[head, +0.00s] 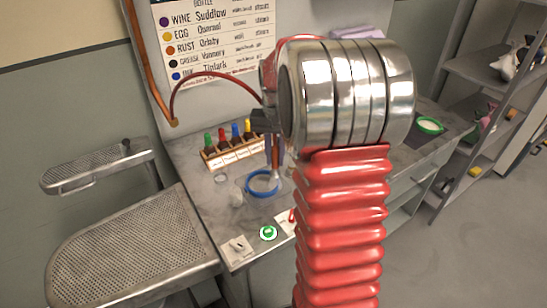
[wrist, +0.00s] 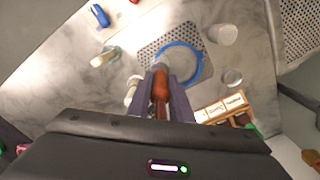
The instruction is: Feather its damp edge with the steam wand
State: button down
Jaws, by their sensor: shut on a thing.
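My gripper (wrist: 160,100) is shut on an orange-brown handle, which I take to be the steam wand (wrist: 160,84), with a pale metal end pointing down at the bench. In the head view my gripper (head: 274,148) and the wand (head: 275,170) show partly behind my arm, above a blue ring (head: 262,183). In the wrist view the blue ring (wrist: 201,68) lies on a perforated plate (wrist: 150,50), with the wand's end at its left edge. Whether they touch I cannot tell. No damp edge can be made out.
A rack of capped bottles (head: 235,151) stands behind the ring. A green button (head: 268,233) is at the bench front. Perforated pressing boards (head: 130,250) stand left. A red hose (head: 205,75) arcs above.

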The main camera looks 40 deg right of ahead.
jog(key=shift+w, duration=0.15)
jog(key=shift+w+d, duration=0.25)
jog(key=shift+w, duration=0.3)
jog(key=shift+w+d, duration=0.2)
jog(key=shift+w, duration=0.3)
jog(key=shift+r, duration=0.15)
notch_tip(320, 180, up, 7)
dwell(0.9)
jog(key=shift+s, duration=0.1)
dwell(0.4)
